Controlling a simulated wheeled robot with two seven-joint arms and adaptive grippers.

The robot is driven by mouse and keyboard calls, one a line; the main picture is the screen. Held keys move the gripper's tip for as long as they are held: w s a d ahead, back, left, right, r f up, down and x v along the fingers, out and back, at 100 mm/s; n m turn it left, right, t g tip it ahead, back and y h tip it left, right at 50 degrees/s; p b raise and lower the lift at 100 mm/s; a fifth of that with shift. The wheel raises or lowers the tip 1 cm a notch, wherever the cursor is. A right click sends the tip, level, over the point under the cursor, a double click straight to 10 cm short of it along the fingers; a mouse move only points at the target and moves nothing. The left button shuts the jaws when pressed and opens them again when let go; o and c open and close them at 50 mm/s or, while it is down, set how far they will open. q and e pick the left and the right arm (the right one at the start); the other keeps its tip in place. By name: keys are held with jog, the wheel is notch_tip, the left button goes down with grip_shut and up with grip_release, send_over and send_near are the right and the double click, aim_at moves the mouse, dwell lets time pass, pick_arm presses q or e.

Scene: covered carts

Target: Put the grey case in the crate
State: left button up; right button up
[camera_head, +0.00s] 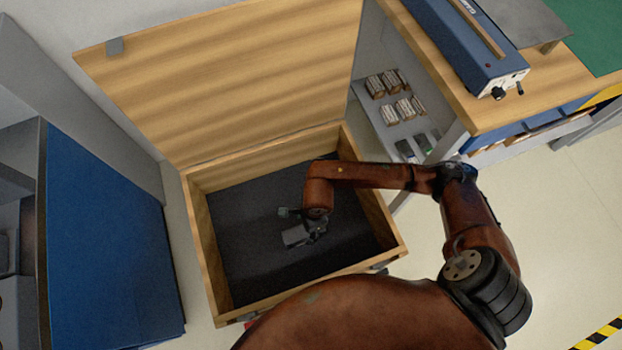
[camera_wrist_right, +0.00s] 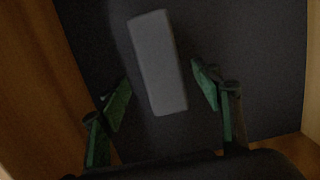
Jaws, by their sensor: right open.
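The wooden crate (camera_head: 197,240) stands open, with a dark floor. The grey case (camera_head: 296,236) is inside it, near the middle. In the right wrist view the case (camera_wrist_right: 157,62) is a plain grey block lying slightly tilted across the dark floor; I cannot tell whether it rests flat there. My right gripper (camera_head: 303,222) reaches down into the crate right at the case. In its wrist view the green fingers stand apart, one on each side of the near part of the case, with gaps. My left gripper is not in view.
The crate's raised lid (camera_head: 230,75) leans up behind it. A blue-covered cart (camera_head: 105,245) stands at the left. A wooden bench (camera_head: 545,90) with a blue device (camera_head: 465,45) is at the upper right, above shelves of small items (camera_head: 395,95). Pale floor is clear at the right.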

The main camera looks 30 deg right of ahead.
jog(key=r, duration=0.2)
jog(key=r+p, duration=0.1)
jog(key=shift+d, duration=0.25)
jog(key=shift+d+r, duration=0.1)
jog(key=shift+r, duration=0.45)
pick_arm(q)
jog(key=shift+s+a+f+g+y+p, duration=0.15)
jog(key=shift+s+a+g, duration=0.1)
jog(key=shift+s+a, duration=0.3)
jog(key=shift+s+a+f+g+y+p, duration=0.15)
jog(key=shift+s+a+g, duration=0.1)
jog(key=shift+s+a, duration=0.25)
pick_arm(e)
jog(key=shift+s+r, duration=0.1)
jog(key=shift+r, duration=0.35)
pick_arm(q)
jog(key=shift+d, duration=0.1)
